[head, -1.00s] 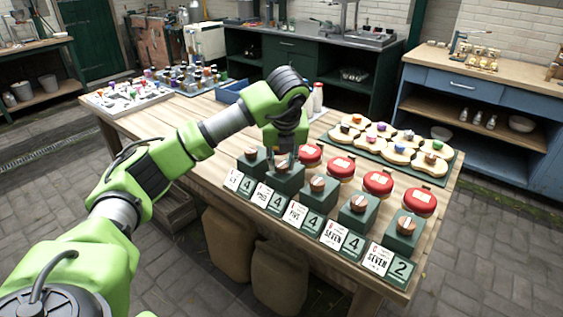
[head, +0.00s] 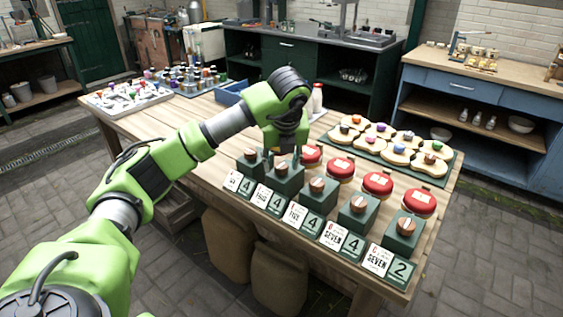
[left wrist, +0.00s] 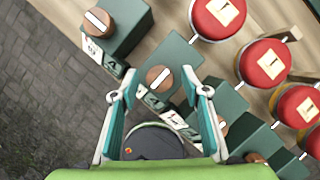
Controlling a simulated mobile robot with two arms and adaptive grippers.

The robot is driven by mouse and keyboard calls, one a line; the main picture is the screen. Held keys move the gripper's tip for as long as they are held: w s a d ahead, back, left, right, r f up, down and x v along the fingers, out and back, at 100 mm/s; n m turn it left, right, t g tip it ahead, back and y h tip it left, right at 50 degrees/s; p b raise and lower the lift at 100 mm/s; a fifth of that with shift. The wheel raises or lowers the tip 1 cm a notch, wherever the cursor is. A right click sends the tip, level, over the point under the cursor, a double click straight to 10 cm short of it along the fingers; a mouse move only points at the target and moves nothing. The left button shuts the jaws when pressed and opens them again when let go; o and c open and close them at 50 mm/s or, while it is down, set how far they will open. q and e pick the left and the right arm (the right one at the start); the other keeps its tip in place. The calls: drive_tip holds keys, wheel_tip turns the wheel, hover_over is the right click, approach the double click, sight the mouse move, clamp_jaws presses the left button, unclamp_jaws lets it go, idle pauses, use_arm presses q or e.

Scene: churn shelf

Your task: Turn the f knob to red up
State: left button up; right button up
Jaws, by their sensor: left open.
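Several green blocks stand in a row on the wooden table, each with a round wooden knob marked by a white line. In the left wrist view this knob (left wrist: 158,80) shows a diagonal line, and nothing is visibly gripped. The leftmost knob (left wrist: 97,22) is clear of the fingers. My right gripper is not in view.
Red round discs (head: 377,183) with paper labels stand behind the blocks. A green tray (head: 445,176) of pale pieces with coloured tops lies farther back. Cards (head: 333,234) stand along the blocks' front. Free table top lies left of the row.

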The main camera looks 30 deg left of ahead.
use_arm(q)
drive_tip(key=v, duration=1.2)
drive_tip(key=shift+f, duration=0.1)
